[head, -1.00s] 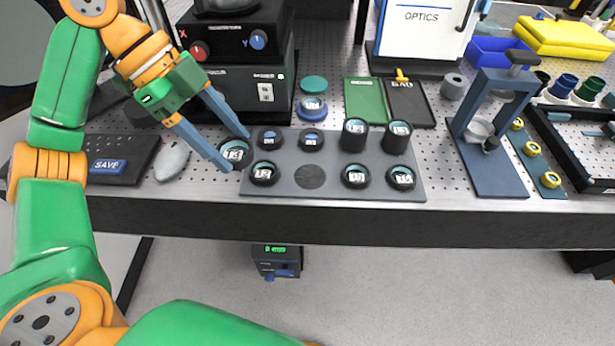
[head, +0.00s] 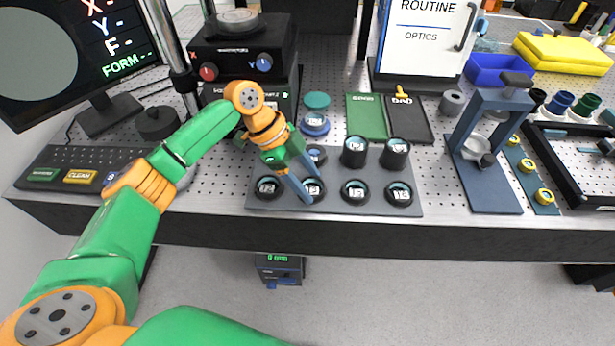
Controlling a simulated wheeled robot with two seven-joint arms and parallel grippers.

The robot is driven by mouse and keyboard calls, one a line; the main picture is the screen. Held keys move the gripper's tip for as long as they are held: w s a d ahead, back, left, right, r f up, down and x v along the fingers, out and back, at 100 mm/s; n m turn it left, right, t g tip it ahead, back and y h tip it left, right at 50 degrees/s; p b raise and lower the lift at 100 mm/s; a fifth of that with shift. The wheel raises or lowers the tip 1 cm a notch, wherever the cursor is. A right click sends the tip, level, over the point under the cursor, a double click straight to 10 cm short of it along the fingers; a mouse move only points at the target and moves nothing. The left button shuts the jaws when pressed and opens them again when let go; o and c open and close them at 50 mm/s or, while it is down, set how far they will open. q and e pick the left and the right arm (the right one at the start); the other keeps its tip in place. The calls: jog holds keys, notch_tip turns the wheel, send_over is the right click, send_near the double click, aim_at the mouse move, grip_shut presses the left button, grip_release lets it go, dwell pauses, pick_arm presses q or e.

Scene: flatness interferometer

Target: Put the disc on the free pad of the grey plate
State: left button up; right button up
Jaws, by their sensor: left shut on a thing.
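The grey plate (head: 335,208) lies near the table's front edge, with two rows of pads bearing round dark-rimmed pieces with number labels. My left gripper (head: 314,190) is shut on the disc (head: 313,189), a dark-rimmed round piece with a white label. The disc is at the front-row pad second from the left, the one that was bare. Its underside is hidden, so I cannot tell whether it touches the pad. My gripper covers the back-left part of the plate. My right gripper is not in view.
Labelled pieces stand close by at the front left (head: 268,188) and front right (head: 355,192). Two taller black cylinders (head: 355,152) stand behind to the right. A green tray (head: 367,117), a black tray (head: 408,120) and a blue stand (head: 486,190) are farther right.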

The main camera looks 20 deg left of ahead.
pick_arm(q)
jog(key=o, duration=1.4)
jog(key=b+v, duration=0.1)
jog(key=v, duration=1.1)
